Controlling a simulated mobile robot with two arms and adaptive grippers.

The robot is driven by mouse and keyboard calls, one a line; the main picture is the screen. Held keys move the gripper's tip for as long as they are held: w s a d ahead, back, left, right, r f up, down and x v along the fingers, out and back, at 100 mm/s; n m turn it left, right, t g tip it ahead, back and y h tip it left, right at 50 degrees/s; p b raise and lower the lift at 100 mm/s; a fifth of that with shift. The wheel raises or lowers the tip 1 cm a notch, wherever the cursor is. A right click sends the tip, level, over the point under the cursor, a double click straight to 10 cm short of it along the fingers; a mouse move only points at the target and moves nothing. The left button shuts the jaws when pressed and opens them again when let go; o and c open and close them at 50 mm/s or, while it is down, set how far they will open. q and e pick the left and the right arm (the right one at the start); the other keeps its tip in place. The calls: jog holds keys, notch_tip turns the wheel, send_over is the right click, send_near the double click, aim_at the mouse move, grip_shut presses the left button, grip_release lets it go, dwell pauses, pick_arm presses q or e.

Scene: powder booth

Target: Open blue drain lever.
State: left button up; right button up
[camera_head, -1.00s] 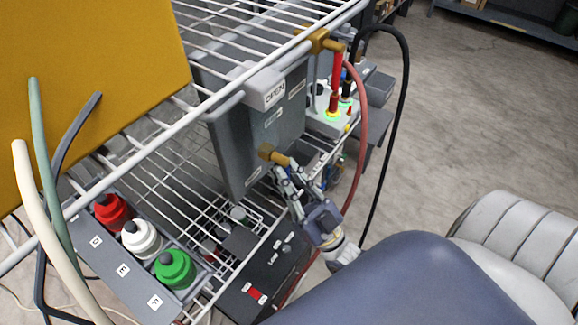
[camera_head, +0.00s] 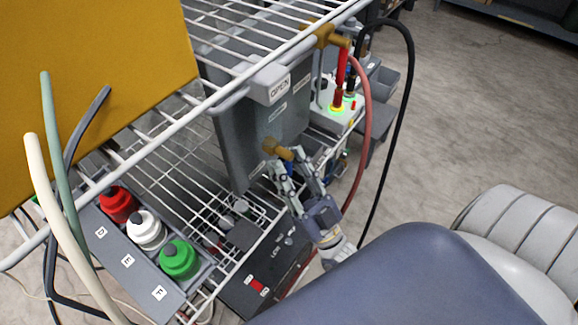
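A brass-coloured knob (camera_head: 276,148) sticks out low on the box. My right gripper (camera_head: 288,164) is open just below this knob, its fingers spread. I cannot tell whether a finger touches the knob. A second brass fitting (camera_head: 325,37) with a red stem sits at the shelf corner. My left gripper is not in view.
A yellow panel (camera_head: 90,70) and several hoses (camera_head: 60,205) fill the left. Red (camera_head: 363,140) and black (camera_head: 403,110) hoses hang right of my gripper. Floor beyond is clear.

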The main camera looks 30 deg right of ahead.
jog(key=shift+f, duration=0.15)
jog(key=shift+s+f, duration=0.3)
jog(key=shift+f, duration=0.05)
jog(key=v, duration=1.1)
jog(key=shift+d, duration=0.1)
